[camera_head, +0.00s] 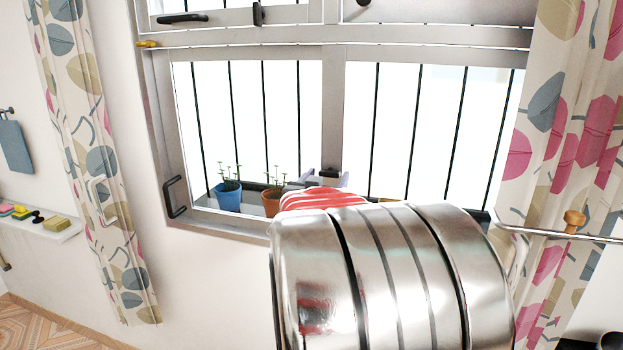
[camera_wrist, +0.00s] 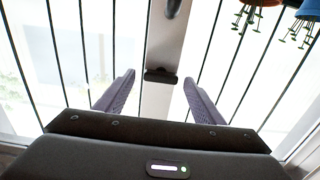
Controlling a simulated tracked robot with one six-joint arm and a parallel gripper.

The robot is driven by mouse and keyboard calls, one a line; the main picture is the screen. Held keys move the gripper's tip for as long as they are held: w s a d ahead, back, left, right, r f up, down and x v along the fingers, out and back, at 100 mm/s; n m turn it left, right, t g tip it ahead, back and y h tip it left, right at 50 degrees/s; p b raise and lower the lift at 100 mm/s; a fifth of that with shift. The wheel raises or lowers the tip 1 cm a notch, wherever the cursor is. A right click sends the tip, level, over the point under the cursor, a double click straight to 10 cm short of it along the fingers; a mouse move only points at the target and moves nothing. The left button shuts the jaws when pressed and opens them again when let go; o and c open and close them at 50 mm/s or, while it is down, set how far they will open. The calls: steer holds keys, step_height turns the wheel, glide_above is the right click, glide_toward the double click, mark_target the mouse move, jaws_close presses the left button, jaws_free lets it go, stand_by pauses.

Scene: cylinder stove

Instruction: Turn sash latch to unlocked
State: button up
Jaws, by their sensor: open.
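A small black latch (camera_head: 328,173) sits on the grey post between the two lower window panes. It also shows in the wrist view (camera_wrist: 160,76), where the post runs up the middle. I take this to be the sash latch; its turned position is too small to tell. My gripper (camera_head: 315,180) is open, its purple-grey fingers spread. In the wrist view my gripper (camera_wrist: 158,88) has one finger on each side of the post, with the latch between them in the picture. No contact shows. In the head view my arm hides the lower part of the post.
Blue (camera_head: 229,197) and orange (camera_head: 270,203) plant pots stand behind the left pane, near dark vertical bars. A black handle (camera_head: 174,197) is on the left frame. Patterned curtains (camera_head: 92,130) flank the window. A metal rail (camera_head: 560,234) is at right.

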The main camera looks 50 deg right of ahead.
steer(key=shift+c, duration=0.3)
steer(key=c, duration=0.9)
steer(key=shift+w+a, duration=0.1)
steer(key=shift+c, duration=0.4)
